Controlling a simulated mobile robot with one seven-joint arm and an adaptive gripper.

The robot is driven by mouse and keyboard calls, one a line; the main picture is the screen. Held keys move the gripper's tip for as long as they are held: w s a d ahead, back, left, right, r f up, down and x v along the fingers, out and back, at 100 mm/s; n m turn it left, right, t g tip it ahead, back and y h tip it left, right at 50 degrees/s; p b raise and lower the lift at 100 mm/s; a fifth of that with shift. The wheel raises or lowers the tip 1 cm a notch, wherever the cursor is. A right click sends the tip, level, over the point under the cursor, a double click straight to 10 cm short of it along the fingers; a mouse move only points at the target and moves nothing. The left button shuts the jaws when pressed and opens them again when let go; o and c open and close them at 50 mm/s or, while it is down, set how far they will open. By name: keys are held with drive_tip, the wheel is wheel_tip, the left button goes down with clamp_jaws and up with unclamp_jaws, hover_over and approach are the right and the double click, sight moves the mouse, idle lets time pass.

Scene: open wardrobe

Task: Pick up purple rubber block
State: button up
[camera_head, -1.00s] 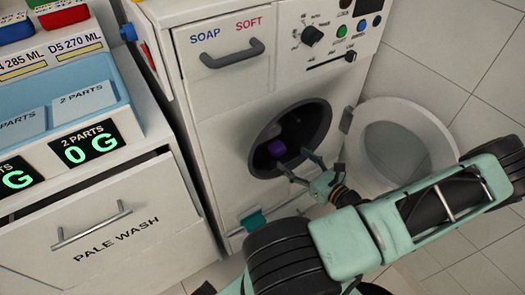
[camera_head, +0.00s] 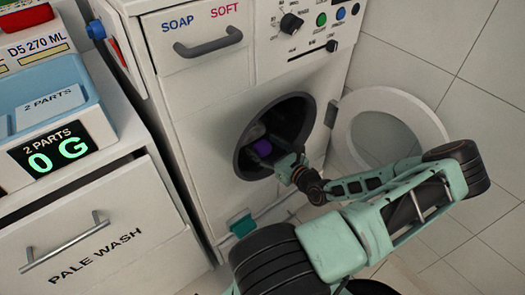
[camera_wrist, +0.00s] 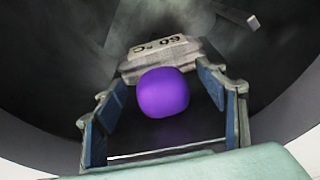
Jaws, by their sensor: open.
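The purple rubber block (camera_wrist: 163,92) is rounded and lies inside the washing machine drum (camera_head: 296,118). It also shows as a small purple patch in the head view (camera_head: 262,148), partly hidden by my gripper. My gripper (camera_wrist: 160,112) is open, with one finger on each side of the block in the wrist view. The block appears apart from both fingers. In the head view my gripper (camera_head: 284,160) reaches into the drum opening. A grey piece marked "66 °C" (camera_wrist: 158,50) lies just behind the block.
The round door (camera_head: 385,130) stands open to the right of the drum opening. A small light-coloured piece (camera_wrist: 253,21) shows at the upper right of the wrist view. The "PALE WASH" drawer (camera_head: 100,235) stands at left. A teal tab (camera_head: 242,224) sits below the opening.

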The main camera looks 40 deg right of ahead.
drive_tip(key=shift+w, duration=0.3)
drive_tip(key=shift+c, duration=0.7)
drive_tip(key=c, duration=1.3)
drive_tip(key=shift+o, duration=0.2)
